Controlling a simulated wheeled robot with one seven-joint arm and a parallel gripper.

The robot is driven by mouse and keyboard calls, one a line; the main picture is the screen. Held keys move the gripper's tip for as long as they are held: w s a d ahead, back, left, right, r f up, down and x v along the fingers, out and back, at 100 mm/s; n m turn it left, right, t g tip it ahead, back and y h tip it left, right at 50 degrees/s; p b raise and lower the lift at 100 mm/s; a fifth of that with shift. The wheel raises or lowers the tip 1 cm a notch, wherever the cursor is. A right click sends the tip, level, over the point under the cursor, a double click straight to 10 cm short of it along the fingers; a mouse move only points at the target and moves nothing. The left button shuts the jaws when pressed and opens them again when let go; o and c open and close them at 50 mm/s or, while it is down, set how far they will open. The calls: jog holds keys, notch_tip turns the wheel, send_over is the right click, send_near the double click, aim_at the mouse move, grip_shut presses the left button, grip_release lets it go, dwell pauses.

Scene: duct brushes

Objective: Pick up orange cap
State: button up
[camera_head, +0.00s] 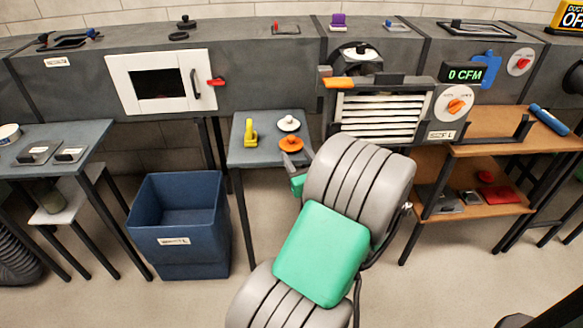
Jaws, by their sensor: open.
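The orange cap (291,143), a round disc with a small pale knob on top, lies near the right front of the small grey table (246,156). My gripper (291,156) is just in front of the cap, at the table's front edge, partly hidden behind my large grey and green arm. Its jaws are open and nothing shows held between them. I cannot tell whether a finger touches the cap. A white cap (288,124) of similar shape lies just behind the orange one.
A yellow object (251,133) stands on the table's left side. A blue bin (180,220) stands on the floor to the left. The grey duct (245,75) with a louvred vent (380,115) rises behind. A wooden shelf (485,128) is at the right.

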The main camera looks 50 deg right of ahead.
aim_at(293, 139)
jog(key=shift+m+h, duration=0.3)
jog(key=shift+m, duration=0.2)
jog(key=x, duration=0.5)
jog(key=d+b+x, duration=0.1)
jog(key=x, duration=0.1)
jog(key=shift+s+d, duration=0.2)
jog(key=shift+s, duration=0.05)
grip_shut()
